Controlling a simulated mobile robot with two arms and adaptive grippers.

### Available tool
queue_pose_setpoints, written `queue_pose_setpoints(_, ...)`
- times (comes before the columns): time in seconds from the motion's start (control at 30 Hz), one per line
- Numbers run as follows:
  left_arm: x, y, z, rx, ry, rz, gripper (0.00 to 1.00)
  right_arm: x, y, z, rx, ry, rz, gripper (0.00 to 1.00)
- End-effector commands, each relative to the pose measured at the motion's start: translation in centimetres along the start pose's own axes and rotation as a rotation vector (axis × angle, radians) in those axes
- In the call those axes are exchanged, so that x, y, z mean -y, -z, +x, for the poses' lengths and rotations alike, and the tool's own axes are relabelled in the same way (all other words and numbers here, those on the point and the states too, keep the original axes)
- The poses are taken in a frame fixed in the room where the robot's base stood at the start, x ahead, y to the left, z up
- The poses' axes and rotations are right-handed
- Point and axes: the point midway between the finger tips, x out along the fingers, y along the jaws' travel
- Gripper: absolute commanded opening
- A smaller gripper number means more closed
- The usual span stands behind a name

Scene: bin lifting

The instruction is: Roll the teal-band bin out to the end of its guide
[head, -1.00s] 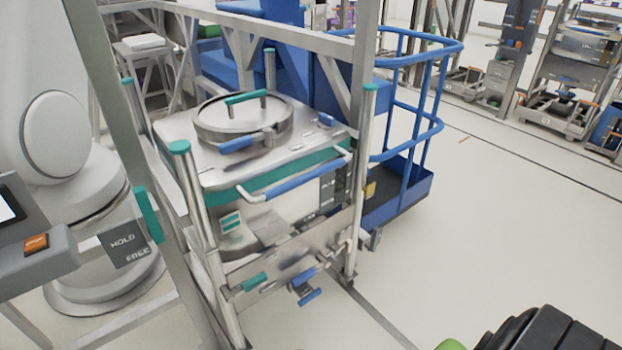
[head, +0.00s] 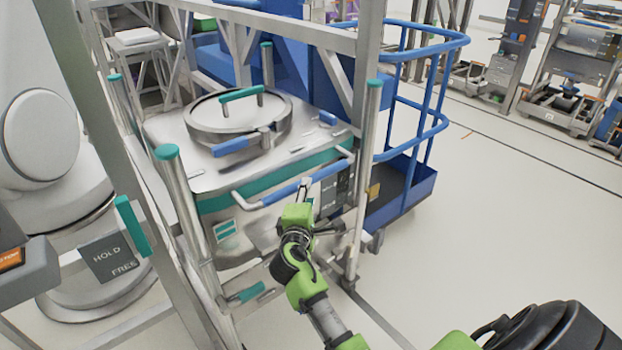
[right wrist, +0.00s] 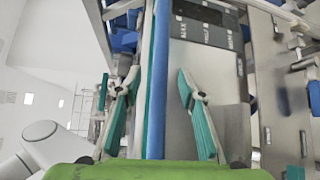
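The steel bin (head: 180,130) with a teal band (head: 220,201) stands inside a metal frame in the head view. A bar handle with a blue grip (head: 290,190) runs across its front. My right gripper (head: 305,186) is at this handle, on a green arm coming up from below. In the right wrist view my right gripper (right wrist: 160,100) is open, its teal-padded fingers apart on either side of the blue grip (right wrist: 157,75). There is a visible gap to the right finger. The arm hides part of the bin's lower front. My left gripper is not in view.
A post with a teal cap (head: 368,130) stands right of the bin, another (head: 180,190) left. A HOLD/FREE plate (head: 115,257) with a teal lever is at left. A blue railed platform (head: 405,190) stands behind right. Floor at right is clear.

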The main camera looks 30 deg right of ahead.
Motion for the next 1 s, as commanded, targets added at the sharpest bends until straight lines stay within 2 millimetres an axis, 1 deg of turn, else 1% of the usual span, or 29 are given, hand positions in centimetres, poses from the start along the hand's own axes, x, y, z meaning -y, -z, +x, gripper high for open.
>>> queue_pose_setpoints(0.03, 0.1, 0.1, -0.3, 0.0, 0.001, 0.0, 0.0, -0.2, 0.0, 1.2, 0.002, -0.001, -0.003, 0.36)
queue_pose_setpoints(0.2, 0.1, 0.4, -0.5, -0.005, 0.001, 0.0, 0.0, -0.1, 0.0, 4.6, 0.0, -0.001, -0.001, 0.36)
queue_pose_setpoints(0.3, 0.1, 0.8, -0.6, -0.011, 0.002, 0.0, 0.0, 0.0, 0.0, 6.1, 0.0, 0.001, 0.0, 0.36)
queue_pose_setpoints(0.4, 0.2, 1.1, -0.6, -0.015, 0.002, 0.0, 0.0, 0.0, 0.0, 7.2, 0.0, 0.001, -0.001, 0.36)
queue_pose_setpoints(0.6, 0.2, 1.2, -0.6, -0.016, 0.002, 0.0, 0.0, 0.1, 0.1, 8.1, -0.002, 0.001, 0.002, 0.36)
queue_pose_setpoints(0.83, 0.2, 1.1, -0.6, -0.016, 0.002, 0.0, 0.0, 0.1, 0.1, 8.1, -0.002, 0.001, 0.001, 0.36)
queue_pose_setpoints(0.87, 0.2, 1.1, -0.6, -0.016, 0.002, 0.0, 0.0, 0.1, 0.1, 8.1, -0.002, 0.001, 0.001, 0.31)
queue_pose_setpoints(0.9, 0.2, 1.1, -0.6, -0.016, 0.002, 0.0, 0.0, 0.1, 0.1, 8.1, -0.002, 0.001, 0.001, 0.21)
queue_pose_setpoints(0.97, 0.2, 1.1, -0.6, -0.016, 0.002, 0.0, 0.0, 0.1, 0.1, 8.1, -0.002, 0.001, 0.001, 0.05)
queue_pose_setpoints(1.0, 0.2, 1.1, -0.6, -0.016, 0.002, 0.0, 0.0, 0.1, 0.1, 8.1, -0.002, 0.001, 0.001, 0.0)
